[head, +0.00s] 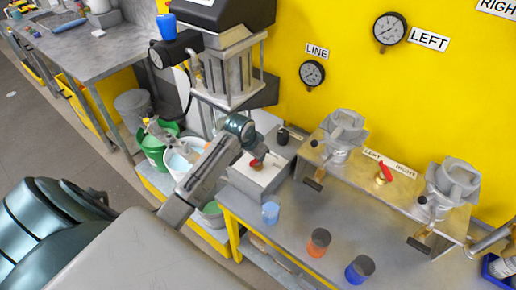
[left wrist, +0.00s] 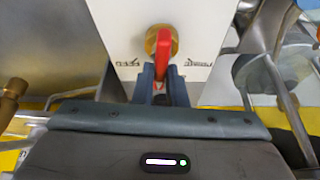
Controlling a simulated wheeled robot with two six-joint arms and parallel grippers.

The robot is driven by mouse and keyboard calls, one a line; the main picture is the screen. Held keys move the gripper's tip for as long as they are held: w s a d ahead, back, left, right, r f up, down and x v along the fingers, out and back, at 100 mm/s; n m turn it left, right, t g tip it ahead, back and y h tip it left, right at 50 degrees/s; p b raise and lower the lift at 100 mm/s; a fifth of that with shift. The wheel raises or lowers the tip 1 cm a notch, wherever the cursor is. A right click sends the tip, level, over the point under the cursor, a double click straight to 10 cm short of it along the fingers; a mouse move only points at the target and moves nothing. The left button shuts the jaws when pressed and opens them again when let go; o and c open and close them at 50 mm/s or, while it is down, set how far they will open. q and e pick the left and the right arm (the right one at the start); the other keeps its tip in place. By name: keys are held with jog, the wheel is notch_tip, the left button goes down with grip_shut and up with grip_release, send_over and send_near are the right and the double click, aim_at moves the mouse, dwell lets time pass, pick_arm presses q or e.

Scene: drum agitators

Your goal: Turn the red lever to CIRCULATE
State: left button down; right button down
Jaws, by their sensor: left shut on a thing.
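The red lever (left wrist: 162,68) sits on a round brass hub (left wrist: 158,40) on a white-faced box (left wrist: 120,22) in the left wrist view. It points toward my gripper. An upside-down label (left wrist: 130,62) left of it seems to read FEED; the one on the right (left wrist: 200,58) is not clearly legible. My left gripper (left wrist: 163,88) is shut on the lever, its dark fingers on either side.
Another red lever (head: 385,173) stands between LEFT and RIGHT labels on a raised shelf, flanked by two metal drum fittings. A light blue cup (head: 270,213), an orange cup (head: 318,243) and a dark blue cup (head: 359,269) stand on the bench. Buckets (head: 155,145) stand left of it.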

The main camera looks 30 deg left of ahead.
pick_arm(q)
jog(key=shift+r+n+p, duration=0.1)
jog(key=shift+n+p, duration=0.45)
jog(key=shift+n, duration=0.05)
jog(key=c, duration=1.5)
grip_release()
jog(key=shift+o, duration=0.2)
jog(key=b+v, duration=0.2)
jog(key=v, duration=0.8)
jog(key=shift+s+r+b, duration=0.2)
jog(key=shift+r+b, duration=0.15)
jog(key=shift+d, duration=0.15)
